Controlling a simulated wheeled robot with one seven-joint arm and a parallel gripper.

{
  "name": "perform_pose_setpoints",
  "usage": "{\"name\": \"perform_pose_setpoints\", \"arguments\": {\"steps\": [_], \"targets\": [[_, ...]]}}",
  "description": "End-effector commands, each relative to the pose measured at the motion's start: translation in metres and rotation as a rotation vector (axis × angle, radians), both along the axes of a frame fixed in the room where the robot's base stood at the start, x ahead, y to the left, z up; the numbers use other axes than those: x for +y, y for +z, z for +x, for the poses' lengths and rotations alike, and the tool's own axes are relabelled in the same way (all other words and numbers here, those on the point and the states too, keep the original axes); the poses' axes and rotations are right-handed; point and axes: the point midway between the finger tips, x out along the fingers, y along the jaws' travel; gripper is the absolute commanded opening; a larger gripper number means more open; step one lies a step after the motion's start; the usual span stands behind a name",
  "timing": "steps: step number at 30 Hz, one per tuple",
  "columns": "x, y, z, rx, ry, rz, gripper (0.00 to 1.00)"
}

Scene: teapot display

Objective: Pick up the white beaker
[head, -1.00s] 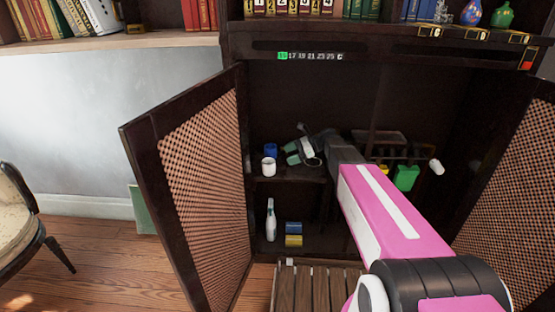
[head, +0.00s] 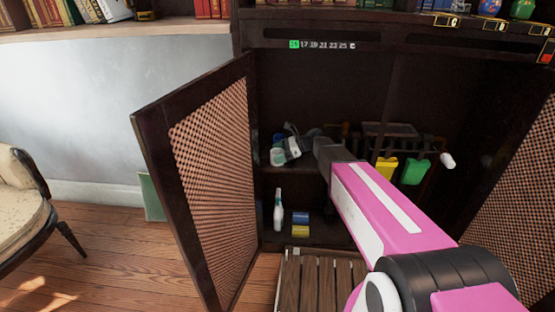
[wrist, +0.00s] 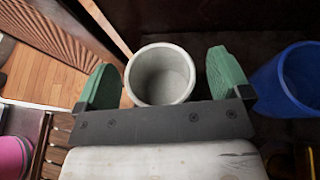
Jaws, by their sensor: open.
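The white beaker (wrist: 160,78) stands upright, its open mouth facing the wrist camera. My gripper (wrist: 163,82) is open, with one green finger on each side of the beaker and a visible gap to both. In the head view, my gripper (head: 285,150) is at the left part of the cabinet's middle shelf and covers most of the beaker there. A blue beaker (wrist: 290,82) stands just outside the right finger in the wrist view.
The open left cabinet door (head: 205,180) stands close to my gripper. A white bottle (head: 278,212) and blue and yellow cylinders (head: 300,225) are on the shelf below. A green object (head: 413,169) and a yellow one (head: 386,168) are at the right.

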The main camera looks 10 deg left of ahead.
Motion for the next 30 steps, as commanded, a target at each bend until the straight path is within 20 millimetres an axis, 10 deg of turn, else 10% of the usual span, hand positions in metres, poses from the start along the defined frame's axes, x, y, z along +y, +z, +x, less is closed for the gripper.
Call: {"name": "perform_pose_setpoints", "arguments": {"steps": [7,13,30], "targets": [[0.003,-0.001,0.000,0.000,-0.001,0.000,0.95],[0.003,-0.001,0.000,0.000,-0.001,0.000,0.38],[0.003,0.034,-0.001,-0.002,-0.001,0.001,0.38]]}}
